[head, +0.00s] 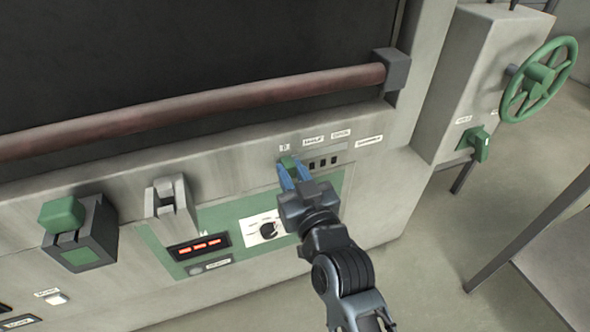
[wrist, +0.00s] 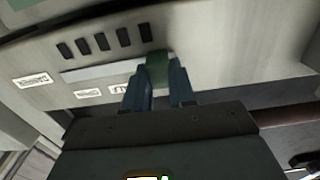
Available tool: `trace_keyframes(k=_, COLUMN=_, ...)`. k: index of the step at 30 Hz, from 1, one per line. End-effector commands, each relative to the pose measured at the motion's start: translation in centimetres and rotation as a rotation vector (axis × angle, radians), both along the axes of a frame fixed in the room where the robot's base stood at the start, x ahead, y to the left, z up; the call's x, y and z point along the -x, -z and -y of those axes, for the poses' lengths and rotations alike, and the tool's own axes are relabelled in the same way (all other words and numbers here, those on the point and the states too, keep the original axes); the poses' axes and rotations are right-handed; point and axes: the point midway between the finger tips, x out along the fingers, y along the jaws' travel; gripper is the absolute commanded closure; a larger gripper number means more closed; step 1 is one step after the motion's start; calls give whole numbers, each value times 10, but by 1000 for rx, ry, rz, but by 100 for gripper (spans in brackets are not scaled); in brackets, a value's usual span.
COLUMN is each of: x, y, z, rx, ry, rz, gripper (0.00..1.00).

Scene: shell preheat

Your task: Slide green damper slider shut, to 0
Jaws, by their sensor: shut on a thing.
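The green damper slider (head: 287,163) is on the front panel, at the left end of its slot (head: 329,151) and just below the small leftmost label, which seems to read 0. In the wrist view the slider (wrist: 159,68) is at the right end of the pale slot strip (wrist: 100,71). My gripper (head: 293,174) is shut on the slider, with one blue finger on each side of it. The fingers (wrist: 160,84) hide part of the slider and the nearby labels in the wrist view.
A grey bracket (head: 171,206) and a green-capped box (head: 78,235) stick out at left. A brown bar (head: 200,105) runs above. A green handwheel (head: 540,80) stands at right.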

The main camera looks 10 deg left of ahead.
Motion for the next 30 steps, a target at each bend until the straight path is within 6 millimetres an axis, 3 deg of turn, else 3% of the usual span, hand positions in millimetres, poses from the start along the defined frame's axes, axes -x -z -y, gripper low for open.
trace_keyframes(k=1, x=2, y=-2, z=-6, rx=-2, ry=-11, rz=2, gripper=100)
trace_keyframes(k=2, x=3, y=-2, z=-7, rx=-2, ry=-11, rz=2, gripper=72)
trace_keyframes(k=9, x=2, y=-2, z=-6, rx=-3, ry=-10, rz=3, gripper=49)
trace_keyframes(k=19, x=5, y=-2, z=-1, rx=-2, ry=-6, rz=3, gripper=49)
trace_keyframes(k=30, x=52, y=1, z=30, rx=1, ry=-7, rz=0, gripper=49)
